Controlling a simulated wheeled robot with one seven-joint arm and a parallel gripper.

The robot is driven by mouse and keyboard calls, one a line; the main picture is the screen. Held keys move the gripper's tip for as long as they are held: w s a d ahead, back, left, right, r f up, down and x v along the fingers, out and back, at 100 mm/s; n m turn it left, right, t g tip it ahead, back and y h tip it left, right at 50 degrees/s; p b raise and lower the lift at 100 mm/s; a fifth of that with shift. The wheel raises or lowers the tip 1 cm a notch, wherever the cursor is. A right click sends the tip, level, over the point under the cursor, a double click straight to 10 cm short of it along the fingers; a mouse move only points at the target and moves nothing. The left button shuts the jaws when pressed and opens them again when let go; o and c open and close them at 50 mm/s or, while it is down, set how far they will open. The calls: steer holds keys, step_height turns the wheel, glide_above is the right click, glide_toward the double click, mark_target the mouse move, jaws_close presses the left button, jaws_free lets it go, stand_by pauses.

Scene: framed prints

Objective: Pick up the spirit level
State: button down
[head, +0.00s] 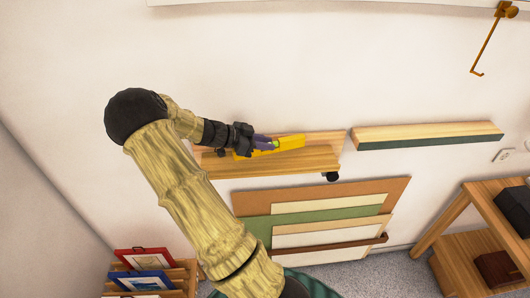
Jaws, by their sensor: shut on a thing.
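The spirit level (291,142) is a yellow bar with a small green part near its middle. It is at the wooden wall shelf (315,160), in the centre of the head view. My gripper (266,143) reaches it from the left and is shut on it. The purple fingers lie over the level's middle, and the gripper hides part of its left half. I cannot tell whether the level touches the shelf or is held just above it.
A second wall ledge (428,135) is to the right. Below the shelf, several flat boards (335,222) lean on the wall. A wooden stand (478,232) with dark boxes is at the right. Framed prints (143,259) stand in a rack at lower left. A brass hook (487,40) hangs at upper right.

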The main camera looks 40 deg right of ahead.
step_height(320, 180, up, 6)
steer(key=shift+r+b, duration=0.2)
steer(key=shift+b, duration=0.7)
